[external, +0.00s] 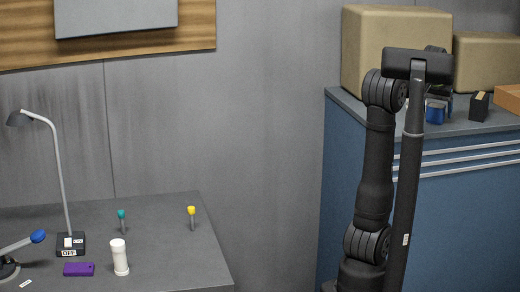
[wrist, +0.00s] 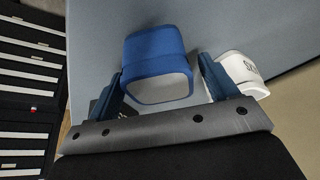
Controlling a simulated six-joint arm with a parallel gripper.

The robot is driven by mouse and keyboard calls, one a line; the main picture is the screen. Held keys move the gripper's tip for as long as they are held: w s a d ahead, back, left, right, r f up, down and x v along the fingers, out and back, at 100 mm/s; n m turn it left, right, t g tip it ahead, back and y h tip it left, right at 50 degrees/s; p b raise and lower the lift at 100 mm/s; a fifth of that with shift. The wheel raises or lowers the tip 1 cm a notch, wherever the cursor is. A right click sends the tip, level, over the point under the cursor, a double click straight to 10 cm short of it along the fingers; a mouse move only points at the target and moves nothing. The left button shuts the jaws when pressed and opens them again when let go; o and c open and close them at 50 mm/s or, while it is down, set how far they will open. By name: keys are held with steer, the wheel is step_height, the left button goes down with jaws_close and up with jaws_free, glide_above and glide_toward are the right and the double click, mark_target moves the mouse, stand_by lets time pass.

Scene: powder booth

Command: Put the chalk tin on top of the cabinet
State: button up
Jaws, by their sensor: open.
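A blue block-shaped object with a pale grey face (wrist: 160,62) stands on the cabinet top (wrist: 225,25), between the spread fingers of my gripper (wrist: 162,68). A gap shows beside the right finger; contact at the left finger is unclear. In the external view my gripper (external: 438,99) is over the cabinet (external: 460,210), partly hidden by my arm, with a blue object (external: 435,112) at it. A white rounded object with dark lettering (wrist: 243,75) is just outside the right finger. No label clearly identifies the chalk tin. A white cylinder (external: 119,257) stands on the desk.
Large tan boxes (external: 390,50) stand at the cabinet's back, with a small black box (external: 480,106) and an orange-brown box (external: 508,98) to the right. The grey desk (external: 170,265) holds a lamp (external: 60,170), a purple block (external: 78,269) and small teal- and yellow-topped pieces.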

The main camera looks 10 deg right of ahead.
mark_target(437, 105)
steer(key=v, duration=1.1)
steer(key=x, duration=1.1)
steer(key=shift+f, duration=0.3)
steer(key=shift+w+d+r, duration=0.15)
steer(key=shift+r, duration=1.6)
